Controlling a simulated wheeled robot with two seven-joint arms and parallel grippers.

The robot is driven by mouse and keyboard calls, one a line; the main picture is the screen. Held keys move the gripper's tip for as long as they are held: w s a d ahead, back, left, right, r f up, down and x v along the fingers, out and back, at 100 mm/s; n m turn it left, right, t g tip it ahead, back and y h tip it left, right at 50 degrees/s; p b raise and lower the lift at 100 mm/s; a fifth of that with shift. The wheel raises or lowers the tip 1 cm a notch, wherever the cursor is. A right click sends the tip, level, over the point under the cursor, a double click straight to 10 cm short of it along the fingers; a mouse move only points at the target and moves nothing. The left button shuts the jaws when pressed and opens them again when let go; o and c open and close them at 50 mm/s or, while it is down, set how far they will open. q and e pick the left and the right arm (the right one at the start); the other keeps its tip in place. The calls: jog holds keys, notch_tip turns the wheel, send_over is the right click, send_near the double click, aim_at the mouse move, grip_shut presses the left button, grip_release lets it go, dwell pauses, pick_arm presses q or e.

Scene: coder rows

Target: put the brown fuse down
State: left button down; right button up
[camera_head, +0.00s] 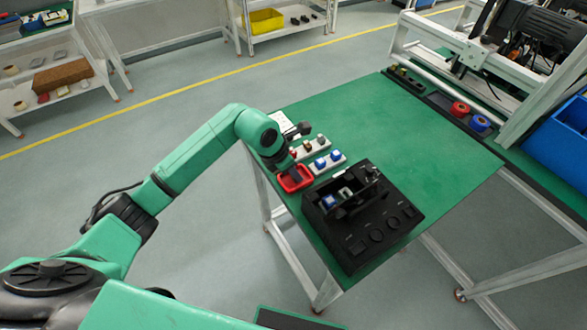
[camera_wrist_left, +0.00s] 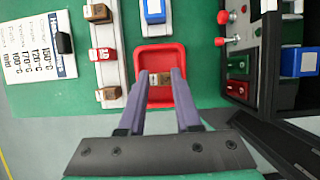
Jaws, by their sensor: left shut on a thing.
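The brown fuse (camera_wrist_left: 160,79) shows between the two fingertips of my left gripper (camera_wrist_left: 160,84) in the left wrist view. The gripper is shut on it and points down over the small red tray (camera_wrist_left: 174,51). In the head view the gripper (camera_head: 291,172) is at the red tray (camera_head: 307,184), and the fuse cannot be made out there. Whether the fuse touches the tray floor I cannot tell. My right gripper is not in view.
A white rail (camera_wrist_left: 109,72) with brown and red fuses and another with blue ones (camera_head: 335,157) stand beside the tray. A black device box (camera_head: 349,242) is close by. A printed card (camera_wrist_left: 37,59) lies past the rails. The green table (camera_head: 420,135) is clear towards the back right.

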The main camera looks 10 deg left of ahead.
pick_arm(q)
jog(key=shift+f, duration=0.15)
jog(key=c, duration=0.6)
grip_release()
jog(key=shift+r, duration=0.25)
jog(key=shift+s+a+r, duration=0.1)
jog(key=shift+r, duration=0.2)
jog(key=b+v, duration=0.2)
jog(key=v, duration=0.9)
jog(key=shift+r, duration=0.15)
